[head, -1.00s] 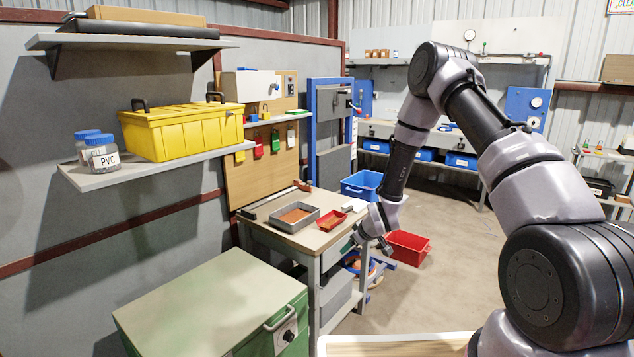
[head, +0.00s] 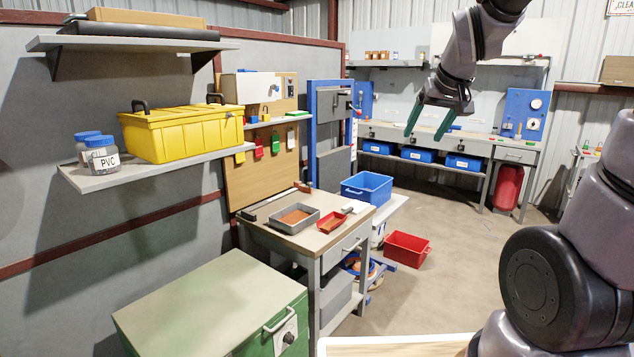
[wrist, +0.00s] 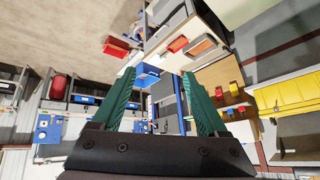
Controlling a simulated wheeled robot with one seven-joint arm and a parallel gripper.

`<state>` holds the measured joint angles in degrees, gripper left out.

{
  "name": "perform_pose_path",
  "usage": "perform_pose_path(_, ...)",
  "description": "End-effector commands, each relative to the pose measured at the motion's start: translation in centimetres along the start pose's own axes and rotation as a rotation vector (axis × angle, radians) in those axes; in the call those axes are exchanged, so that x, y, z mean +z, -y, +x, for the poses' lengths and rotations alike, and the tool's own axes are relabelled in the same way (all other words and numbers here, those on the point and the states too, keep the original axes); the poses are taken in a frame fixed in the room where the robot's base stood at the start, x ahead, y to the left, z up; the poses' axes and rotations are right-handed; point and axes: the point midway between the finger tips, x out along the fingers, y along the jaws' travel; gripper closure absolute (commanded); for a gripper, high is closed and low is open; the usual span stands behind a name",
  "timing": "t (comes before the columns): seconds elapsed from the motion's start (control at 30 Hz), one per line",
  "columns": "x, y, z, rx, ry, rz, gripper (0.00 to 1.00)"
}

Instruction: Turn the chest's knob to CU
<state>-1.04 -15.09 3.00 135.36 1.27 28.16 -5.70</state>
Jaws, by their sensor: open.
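The green chest (head: 215,305) stands at the lower front, its pale green lid closed. Its front carries a bar handle (head: 281,319) and a light plate with a dark round knob (head: 288,338). The plate's lettering is too small to read, so I cannot tell the knob's setting. My gripper (head: 428,134) is in the air at upper right, far from the chest, with its green fingers apart and pointing down. The wrist view shows the same fingers (wrist: 162,100) spread wide with nothing between them.
A workbench (head: 338,243) with a grey tray (head: 281,224) and a red tray (head: 332,223) stands behind the chest. A red bin (head: 407,249) sits on the floor, and a blue bin (head: 367,187) stands beyond the bench. Open floor lies at right.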

Motion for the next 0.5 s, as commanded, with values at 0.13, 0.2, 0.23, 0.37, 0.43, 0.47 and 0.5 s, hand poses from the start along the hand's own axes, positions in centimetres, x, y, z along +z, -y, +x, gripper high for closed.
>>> perform_pose_path(0.13, 3.3, -0.4, -6.2, -0.02, -0.006, 0.123, 0.24)
perform_pose_path(0.2, 5.0, -0.5, -8.4, -0.032, -0.002, 0.176, 0.24)
perform_pose_path(0.23, 5.7, -0.5, -9.2, -0.037, 0.0, 0.197, 0.24)
perform_pose_path(0.37, 8.3, -0.5, -11.7, -0.06, 0.008, 0.269, 0.24)
perform_pose_path(0.43, 9.2, -0.4, -12.6, -0.069, 0.011, 0.293, 0.24)
perform_pose_path(0.47, 9.5, -0.4, -12.8, -0.072, 0.014, 0.302, 0.24)
perform_pose_path(0.5, 9.8, -0.4, -13.0, -0.074, 0.015, 0.309, 0.24)
